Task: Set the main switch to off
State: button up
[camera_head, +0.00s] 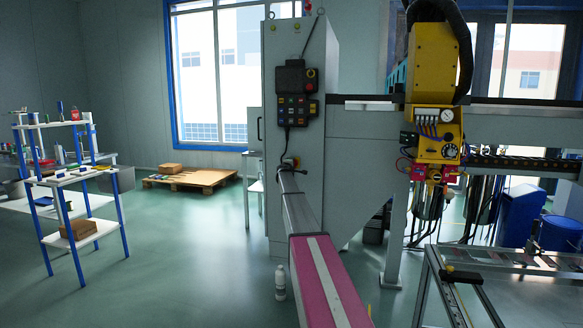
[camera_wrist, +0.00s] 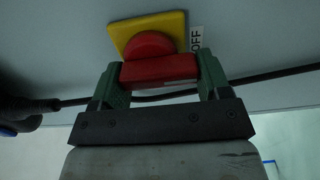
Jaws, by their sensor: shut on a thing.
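The main switch (camera_wrist: 158,68) is a red rotary handle on a yellow square plate (camera_wrist: 122,38), fixed to a grey cabinet face. In the wrist view its red bar lies about level across the picture. An "OFF" label (camera_wrist: 196,40) is just right of the plate, its letters running sideways. My gripper (camera_wrist: 160,80) has its two green fingers at the two ends of the red bar and is shut on it. In the head view my gripper (camera_head: 287,165) is at the cabinet face below the button panel, and mostly hides the switch there.
The grey cabinet (camera_head: 349,175) carries a black button panel (camera_head: 295,92) above the switch. A dark cable (camera_wrist: 275,73) runs across the cabinet face behind my fingers. A yellow machine head (camera_head: 435,90) hangs to the right. The floor at left is open before a shelf table (camera_head: 75,180).

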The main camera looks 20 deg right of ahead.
jog(key=o, duration=0.9)
jog(key=shift+s+a, duration=0.1)
jog(key=v, duration=1)
jog(key=shift+s+a, duration=0.2)
jog(key=shift+s, duration=0.05)
